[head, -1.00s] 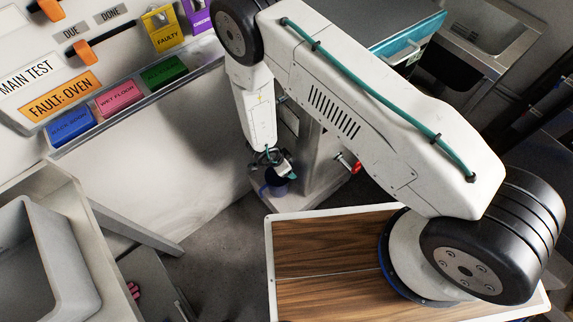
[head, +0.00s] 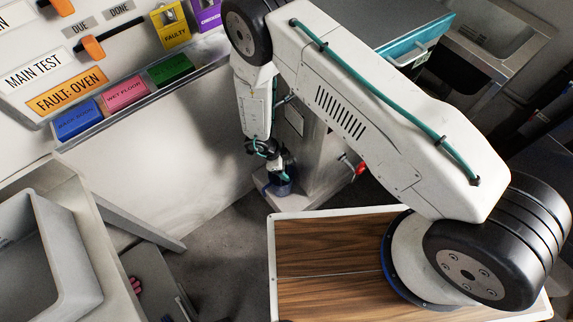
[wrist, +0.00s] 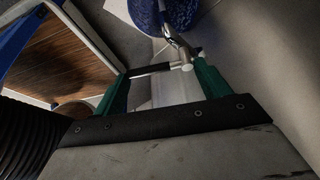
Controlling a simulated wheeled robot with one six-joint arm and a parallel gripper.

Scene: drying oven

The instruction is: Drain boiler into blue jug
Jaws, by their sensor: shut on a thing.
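The blue jug (head: 281,189) is low beside the foot of a pale upright column, partly hidden by my gripper (head: 276,165). In the wrist view the speckled blue jug (wrist: 163,12) is at the top, cut off by the frame edge. My gripper (wrist: 168,72) has two green fingers, and it is shut on the jug's handle between them. I cannot tell whether the jug touches the floor or the column's foot. A red valve handle (head: 361,169) sticks out from the right side of the column, which may be the boiler (head: 318,150).
A wood-topped surface with a white rim (head: 325,262) lies in front. A grey bin (head: 45,250) stands at left. A wall ledge holds coloured label boxes (head: 122,92). Grey floor (head: 215,250) is open between them.

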